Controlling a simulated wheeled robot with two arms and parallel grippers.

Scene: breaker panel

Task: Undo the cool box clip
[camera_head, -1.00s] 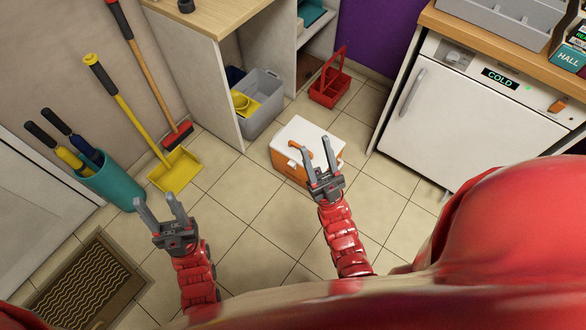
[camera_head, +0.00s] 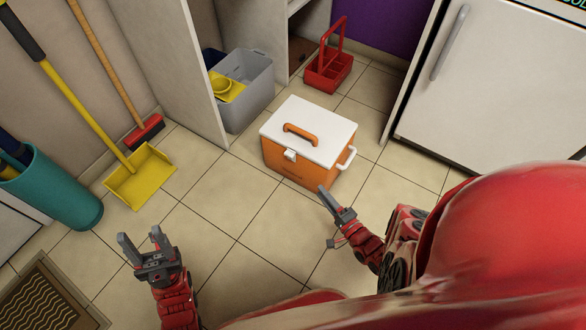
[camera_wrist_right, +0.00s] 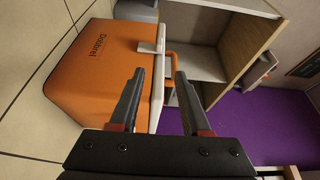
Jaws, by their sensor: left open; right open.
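The cool box (camera_head: 291,168) is orange with a white lid (camera_head: 318,125), an orange top handle (camera_head: 301,133) and a white side handle (camera_head: 346,158). It stands upright on the floor, lid closed. Its white clip (camera_head: 290,155) is at the lid's front edge. My right gripper (camera_head: 329,206) is open and empty, in front of the box's right part. The right wrist view shows the cool box (camera_wrist_right: 80,85) turned sideways, with the clip (camera_wrist_right: 150,48) at the lid edge beyond the open fingers (camera_wrist_right: 158,75). My left gripper (camera_head: 139,237) is open and empty, at the lower left over the floor.
A grey bin (camera_head: 247,98) and red caddy (camera_head: 329,73) stand behind the box. A white fridge (camera_head: 480,100) is at the right. A yellow dustpan (camera_head: 141,180), broom (camera_head: 145,132) and teal bucket (camera_head: 62,192) are at the left. Tiles in front of the box are clear.

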